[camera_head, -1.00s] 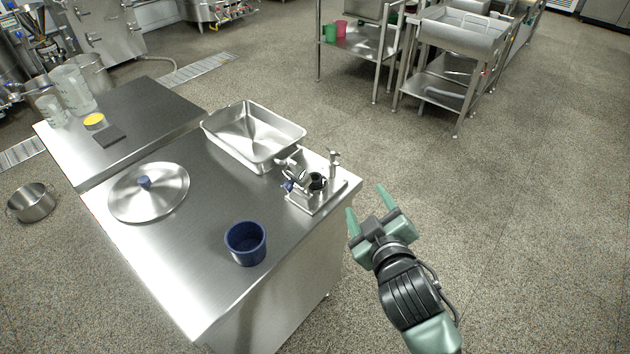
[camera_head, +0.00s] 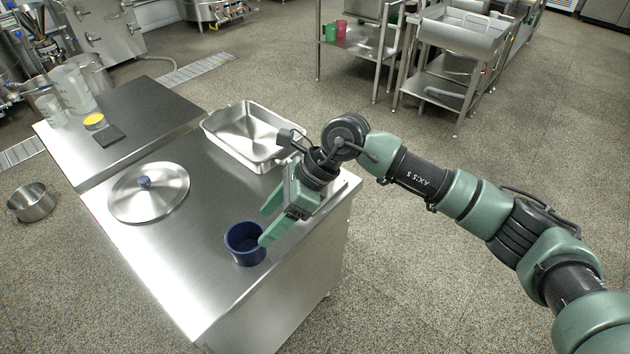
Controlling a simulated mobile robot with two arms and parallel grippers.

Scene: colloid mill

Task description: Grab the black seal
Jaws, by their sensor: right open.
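My right gripper (camera_head: 267,224) is open and empty over the steel table's right part. Its two green fingers point left, with the nearer fingertip overlapping the right rim of a blue cup (camera_head: 245,258) in the picture. I cannot tell whether they touch. I cannot make out the black seal; a dark ring part on the mill, visible earlier, is now covered. My left gripper is out of view.
The steel table (camera_head: 185,250) also holds a round lid (camera_head: 165,195) with a blue knob and a deep steel tray (camera_head: 235,112). A darker side table (camera_head: 150,105) holds clear jugs (camera_head: 75,88), a yellow-topped container (camera_head: 94,121) and a dark flat square (camera_head: 109,136). The table's front left is clear.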

